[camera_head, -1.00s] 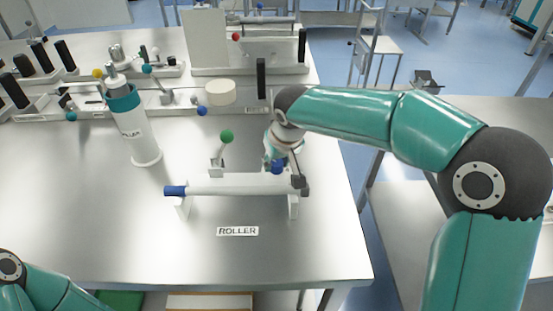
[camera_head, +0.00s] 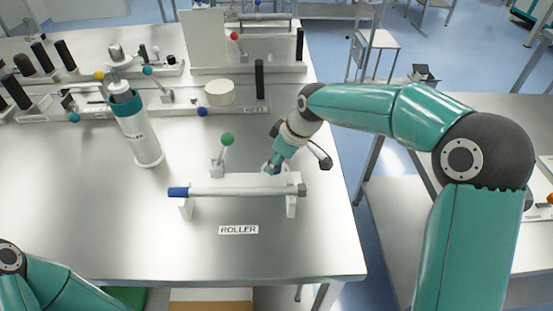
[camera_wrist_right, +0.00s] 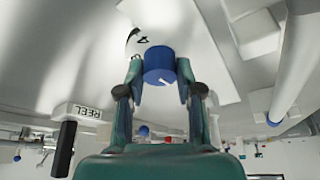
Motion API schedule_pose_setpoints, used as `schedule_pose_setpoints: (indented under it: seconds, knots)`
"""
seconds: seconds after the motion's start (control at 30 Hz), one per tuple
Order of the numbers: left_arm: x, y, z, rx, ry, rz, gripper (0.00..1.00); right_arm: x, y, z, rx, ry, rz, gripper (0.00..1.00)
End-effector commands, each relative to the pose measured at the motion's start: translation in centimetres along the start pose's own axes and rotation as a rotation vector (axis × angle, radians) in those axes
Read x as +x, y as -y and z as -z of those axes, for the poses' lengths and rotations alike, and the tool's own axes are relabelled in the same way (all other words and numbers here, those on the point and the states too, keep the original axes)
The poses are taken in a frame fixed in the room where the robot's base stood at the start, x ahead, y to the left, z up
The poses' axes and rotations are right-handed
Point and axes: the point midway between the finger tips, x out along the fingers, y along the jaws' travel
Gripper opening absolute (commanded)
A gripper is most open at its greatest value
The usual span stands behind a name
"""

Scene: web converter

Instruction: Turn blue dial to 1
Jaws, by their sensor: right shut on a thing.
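The blue dial (camera_wrist_right: 159,65) is a short blue cylinder with a white pointer line on its face, seen in the right wrist view. My right gripper (camera_wrist_right: 160,75) is shut on it, one finger on each side. Black marks (camera_wrist_right: 136,37) show on the pale surface past the dial; I cannot read a number there. In the head view my right gripper (camera_head: 271,168) is behind the right end of the roller (camera_head: 235,191), and it mostly hides the dial. My left arm shows only at the bottom left corner; its gripper is out of view.
The roller with its blue end rests on white supports, with a ROLLER label (camera_head: 239,230) in front. A green-ball lever (camera_head: 227,140) stands left of my right gripper. A white cylinder with a teal collar (camera_head: 140,138) stands further left. The front of the table is clear.

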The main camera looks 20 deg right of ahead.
Motion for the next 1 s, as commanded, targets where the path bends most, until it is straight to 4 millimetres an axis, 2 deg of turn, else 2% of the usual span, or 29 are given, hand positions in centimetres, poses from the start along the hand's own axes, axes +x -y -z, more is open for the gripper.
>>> schedule_pose_setpoints:
  seconds: [0.4,0.43,0.57,0.87,1.0]
  knots:
    - [-0.06,-0.02,0.0,0.0,0.0,0.0,0.4,-0.2,-0.21,0.13,-0.011,-0.005,-0.002,0.0]
    - [-0.06,-0.02,0.0,0.0,0.0,0.0,0.4,-0.2,-0.21,0.13,-0.011,-0.005,-0.002,0.37]
    - [-0.06,-0.02,0.0,0.0,0.0,0.0,0.4,-0.17,-0.19,0.1,-0.01,-0.004,-0.001,0.58]
    - [-0.06,-0.02,0.01,0.0,0.0,0.0,0.4,-0.1,-0.09,0.03,-0.009,-0.001,0.001,0.6]
    - [-0.1,-0.03,0.01,0.0,0.0,0.0,0.4,-0.78,-0.12,0.07,-0.009,-0.003,0.0,0.6]
